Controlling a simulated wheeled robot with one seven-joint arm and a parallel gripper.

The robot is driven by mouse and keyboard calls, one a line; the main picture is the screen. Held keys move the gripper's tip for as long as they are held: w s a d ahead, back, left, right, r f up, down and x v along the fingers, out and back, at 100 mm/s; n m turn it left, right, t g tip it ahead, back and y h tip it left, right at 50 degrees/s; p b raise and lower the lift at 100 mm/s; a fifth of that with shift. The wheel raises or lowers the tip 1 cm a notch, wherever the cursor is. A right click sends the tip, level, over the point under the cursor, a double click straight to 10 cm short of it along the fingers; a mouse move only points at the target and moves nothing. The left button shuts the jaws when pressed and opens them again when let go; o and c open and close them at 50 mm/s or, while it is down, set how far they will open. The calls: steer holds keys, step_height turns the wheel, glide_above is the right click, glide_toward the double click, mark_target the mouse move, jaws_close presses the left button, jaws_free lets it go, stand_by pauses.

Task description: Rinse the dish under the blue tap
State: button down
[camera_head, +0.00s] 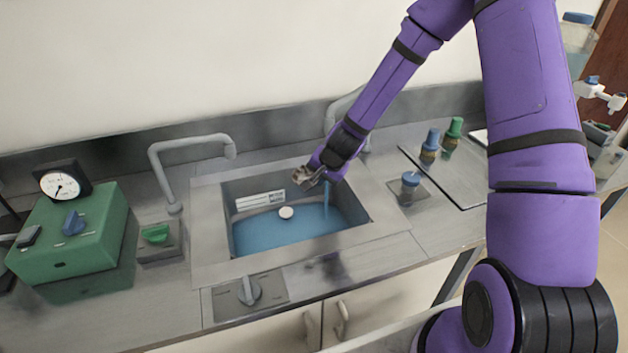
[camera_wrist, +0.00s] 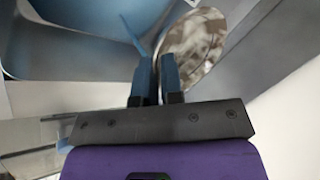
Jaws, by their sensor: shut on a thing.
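The dish (camera_wrist: 195,45) is a round, shiny metal dish at the fingertips in the wrist view. It also shows as a small brownish shape (camera_head: 303,177) over the sink in the head view. My gripper (camera_wrist: 157,75) is shut on its edge; in the head view the gripper (camera_head: 316,177) is above the sink's back right part. A thin blue stream (camera_head: 326,203) falls into the sink beside the gripper. I cannot tell whether it touches the dish. The blue-knobbed tap control (camera_head: 410,183) is right of the sink. The right spout (camera_head: 338,108) is partly hidden behind my arm.
The sink (camera_head: 245,238) has a blue bottom, a white disc (camera_head: 286,212) and a label (camera_head: 260,200). A left spout (camera_head: 190,142) stands by a green knob (camera_head: 155,235). A green gauge box (camera_head: 75,235) is at left. Blue and green bottles (camera_head: 430,147) are at right.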

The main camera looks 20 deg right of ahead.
steer(key=w+d+f, duration=0.1)
steer(key=w+d, duration=0.2)
steer(key=d, duration=0.2)
steer(key=shift+d, duration=0.2)
steer(key=shift+a, duration=0.2)
stand_by(0.8)
steer(key=shift+s+a, duration=0.2)
steer(key=shift+w+d, duration=0.1)
steer(key=shift+d, duration=0.05)
steer(key=shift+w+d, duration=0.15)
steer(key=shift+d, duration=0.15)
steer(key=shift+a, duration=0.25)
stand_by(0.3)
steer(key=shift+s+a, duration=0.2)
steer(key=shift+s, duration=0.05)
